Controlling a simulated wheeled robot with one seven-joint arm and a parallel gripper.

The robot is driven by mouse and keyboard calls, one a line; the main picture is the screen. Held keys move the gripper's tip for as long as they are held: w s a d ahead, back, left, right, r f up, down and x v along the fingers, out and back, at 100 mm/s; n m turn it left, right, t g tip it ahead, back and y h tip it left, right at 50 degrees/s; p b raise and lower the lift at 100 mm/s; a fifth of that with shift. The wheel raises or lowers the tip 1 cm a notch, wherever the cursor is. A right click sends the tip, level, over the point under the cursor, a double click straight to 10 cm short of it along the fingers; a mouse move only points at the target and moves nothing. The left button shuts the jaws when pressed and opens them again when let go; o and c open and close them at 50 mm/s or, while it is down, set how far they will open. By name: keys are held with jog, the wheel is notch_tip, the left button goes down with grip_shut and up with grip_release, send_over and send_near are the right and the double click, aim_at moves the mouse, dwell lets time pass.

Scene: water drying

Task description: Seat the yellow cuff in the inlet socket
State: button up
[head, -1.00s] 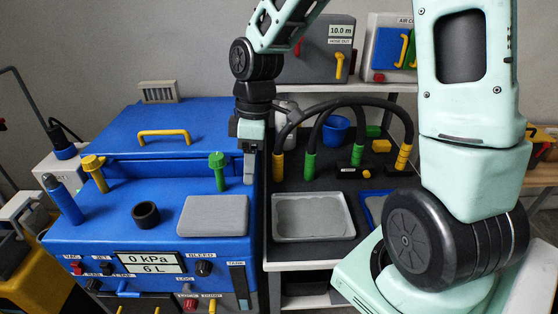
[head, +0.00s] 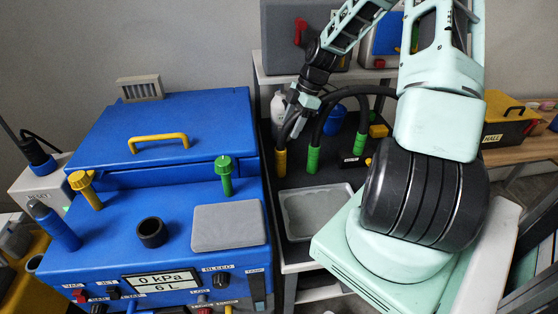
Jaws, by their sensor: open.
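The yellow cuff (head: 280,161) is on the lower end of a black hose that stands upright at the left of the dark cart top. My gripper (head: 296,122) is open beside the upper part of this hose, above the cuff. I cannot tell whether the fingers are around the hose or touching it. A black round open socket (head: 152,233) stands on the blue machine's top (head: 125,205); no readable label marks it as the inlet. It looks empty.
A second hose with a green cuff (head: 313,159) stands just right of the yellow one. A grey tray (head: 296,231) lies in front. A yellow-topped valve (head: 82,182), a green-topped valve (head: 224,165) and a grey pad (head: 229,228) are on the machine.

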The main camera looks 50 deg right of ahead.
aim_at(279, 156)
jog(key=x, duration=0.6)
jog(key=shift+a+f+p, duration=0.1)
jog(key=shift+f+p, duration=0.05)
jog(key=shift+p, duration=0.2)
jog(key=shift+s+p+x, duration=0.1)
jog(key=shift+p+x, duration=0.3)
jog(key=shift+x, duration=1.15)
jog(key=shift+s+p+x, duration=0.15)
jog(key=shift+p+x, duration=0.25)
jog(key=shift+x, duration=1.1)
jog(key=shift+d+f, duration=0.1)
jog(key=shift+d, duration=0.1)
jog(key=c, duration=1.1)
